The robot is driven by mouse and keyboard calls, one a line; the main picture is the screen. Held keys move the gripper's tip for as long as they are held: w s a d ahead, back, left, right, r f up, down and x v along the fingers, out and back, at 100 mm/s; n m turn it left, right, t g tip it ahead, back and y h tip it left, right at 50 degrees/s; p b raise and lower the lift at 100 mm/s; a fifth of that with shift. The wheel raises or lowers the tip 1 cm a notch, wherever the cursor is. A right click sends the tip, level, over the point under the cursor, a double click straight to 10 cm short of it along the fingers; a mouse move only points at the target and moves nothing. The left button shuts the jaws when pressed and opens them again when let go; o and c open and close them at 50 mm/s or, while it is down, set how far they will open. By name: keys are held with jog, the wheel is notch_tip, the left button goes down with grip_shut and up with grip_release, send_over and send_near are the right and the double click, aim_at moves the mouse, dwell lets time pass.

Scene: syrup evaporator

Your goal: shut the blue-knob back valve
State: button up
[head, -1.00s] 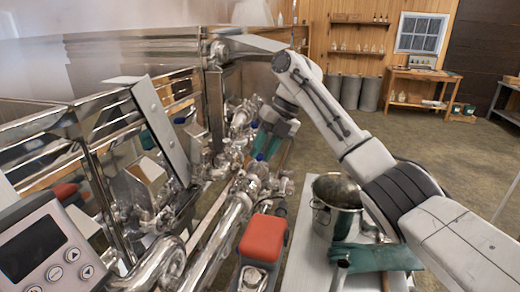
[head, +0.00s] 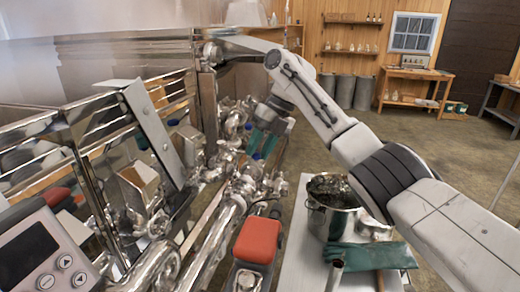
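Two small blue knobs show on the shiny pipework left of my gripper. The back blue knob (head: 248,126) is the farther one, beside the upper pipes. The front blue knob (head: 257,156) is nearer, just below my fingers in the picture. My gripper (head: 264,141) has two teal fingers pointing down, with a narrow gap between them. It looks open and empty, close to the right of the back knob. I cannot tell whether it touches the knob. The valve body under the back knob is partly hidden by pipes and my fingers.
The metal evaporator pan (head: 90,60) fills the left side. A control box (head: 45,255) and a red-orange-topped box (head: 257,240) are in front. A steel pot (head: 325,222) and teal gloves (head: 375,256) lie on a bench at right. Open floor lies beyond.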

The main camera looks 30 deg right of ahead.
jog(key=shift+o, duration=0.2)
jog(key=v, duration=0.7)
jog(key=shift+r+b, duration=0.15)
jog(key=shift+b, duration=0.15)
jog(key=shift+c, duration=0.3)
